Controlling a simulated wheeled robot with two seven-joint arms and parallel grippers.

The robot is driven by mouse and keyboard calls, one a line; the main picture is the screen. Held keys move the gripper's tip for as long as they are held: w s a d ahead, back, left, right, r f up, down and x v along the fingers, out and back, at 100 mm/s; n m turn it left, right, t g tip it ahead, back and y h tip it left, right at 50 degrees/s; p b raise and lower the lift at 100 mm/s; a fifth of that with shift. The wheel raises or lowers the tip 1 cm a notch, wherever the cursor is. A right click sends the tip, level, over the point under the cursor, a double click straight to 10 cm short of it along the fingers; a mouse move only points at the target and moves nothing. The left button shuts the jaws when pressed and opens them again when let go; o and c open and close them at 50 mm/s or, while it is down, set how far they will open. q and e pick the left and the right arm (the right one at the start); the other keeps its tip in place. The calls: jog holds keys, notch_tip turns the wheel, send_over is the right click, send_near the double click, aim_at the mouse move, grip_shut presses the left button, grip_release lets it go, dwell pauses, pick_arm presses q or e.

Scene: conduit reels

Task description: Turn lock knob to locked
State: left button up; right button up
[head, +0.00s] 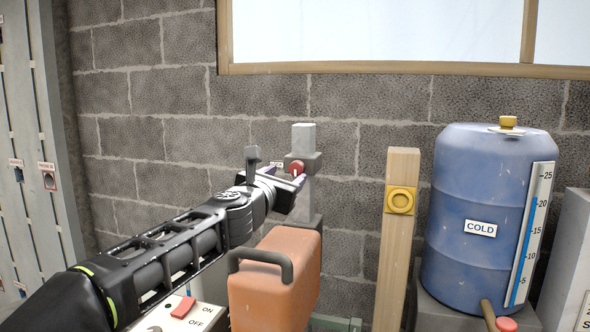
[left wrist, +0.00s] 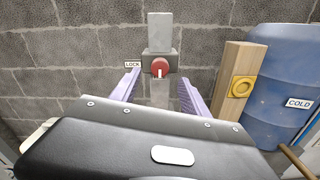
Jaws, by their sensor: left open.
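The lock knob (head: 298,168) is red and round, on a grey block fixed to a grey post (head: 303,136). In the left wrist view the knob (left wrist: 160,64) faces me, and its white pointer mark points down. A white LOCK label (left wrist: 133,64) sits to the left of the knob. My left gripper (left wrist: 158,86) is open, with its purple fingers spread to either side below the knob and nothing between them. In the head view the gripper (head: 296,184) is close to the knob and partly overlaps the block. I cannot tell whether it touches. My right gripper is out of view.
An orange container (head: 268,281) with a dark handle stands below my left gripper. A wooden post (head: 397,245) with a yellow ring fitting and a blue COLD barrel (head: 480,200) stand to the right. An ON/OFF switch box (head: 185,313) is at the bottom. A block wall is behind.

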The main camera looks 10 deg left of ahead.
aim_at(295, 168)
pick_arm(q)
jog(key=w, duration=0.2)
jog(key=w+p, duration=0.1)
jog(key=w, duration=0.4)
jog(key=shift+d+p, duration=0.25)
jog(key=shift+p, duration=0.05)
grip_shut()
